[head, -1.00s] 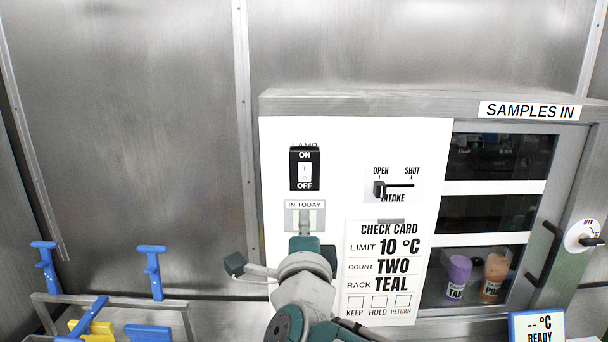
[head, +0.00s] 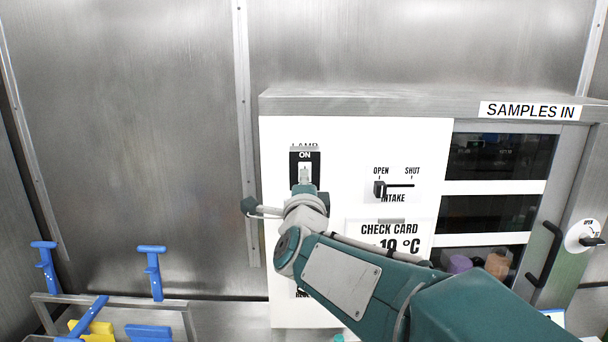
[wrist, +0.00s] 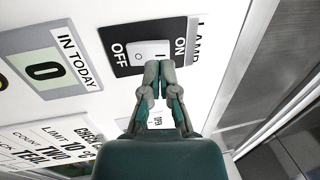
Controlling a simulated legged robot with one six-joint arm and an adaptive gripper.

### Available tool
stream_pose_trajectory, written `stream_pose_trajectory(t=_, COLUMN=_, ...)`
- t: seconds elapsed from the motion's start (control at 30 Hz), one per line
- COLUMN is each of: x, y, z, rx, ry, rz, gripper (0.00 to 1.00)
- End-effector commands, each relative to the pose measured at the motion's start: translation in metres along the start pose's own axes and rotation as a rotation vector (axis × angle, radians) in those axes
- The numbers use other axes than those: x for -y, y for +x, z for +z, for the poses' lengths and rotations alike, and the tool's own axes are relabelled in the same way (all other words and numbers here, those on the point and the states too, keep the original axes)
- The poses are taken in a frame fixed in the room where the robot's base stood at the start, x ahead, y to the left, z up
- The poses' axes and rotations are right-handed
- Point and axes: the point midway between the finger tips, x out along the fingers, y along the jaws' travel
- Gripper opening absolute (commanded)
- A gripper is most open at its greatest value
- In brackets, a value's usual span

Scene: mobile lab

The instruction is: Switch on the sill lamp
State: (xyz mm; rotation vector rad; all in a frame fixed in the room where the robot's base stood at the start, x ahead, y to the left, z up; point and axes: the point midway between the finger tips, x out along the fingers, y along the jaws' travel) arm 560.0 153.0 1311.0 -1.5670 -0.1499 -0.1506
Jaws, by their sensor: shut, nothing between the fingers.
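The lamp switch (head: 305,170) is a white rocker on a black plate on the white panel, marked ON at the top and OFF at the bottom in the wrist view's plate (wrist: 120,50). My gripper (head: 304,187) is in front of the lower part of the plate and hides the OFF mark in the head view. In the wrist view my gripper (wrist: 159,64) is shut and empty, its fingertips over the rocker's edge on the ON side. I cannot tell whether the tips touch the rocker (wrist: 147,51). The lamp itself is not seen.
The INTAKE slider (head: 380,189) is right of the switch, its knob at OPEN. The check card (head: 390,229) is below it, partly behind my arm. A glass-fronted cabinet (head: 495,187) with cups stands at the right. A bin with blue-handled tools (head: 151,270) is at lower left.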

Motion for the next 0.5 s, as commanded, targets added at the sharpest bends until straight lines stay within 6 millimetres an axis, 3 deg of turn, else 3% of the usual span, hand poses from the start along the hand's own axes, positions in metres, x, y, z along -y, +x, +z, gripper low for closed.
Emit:
stream_pose_trajectory(t=0.2, x=0.000, y=0.017, z=0.000, rx=0.000, ry=0.000, rz=0.001, gripper=0.00)
stream_pose_trajectory(t=0.5, x=0.000, y=0.018, z=0.000, rx=0.000, ry=0.000, rz=0.000, gripper=0.00)
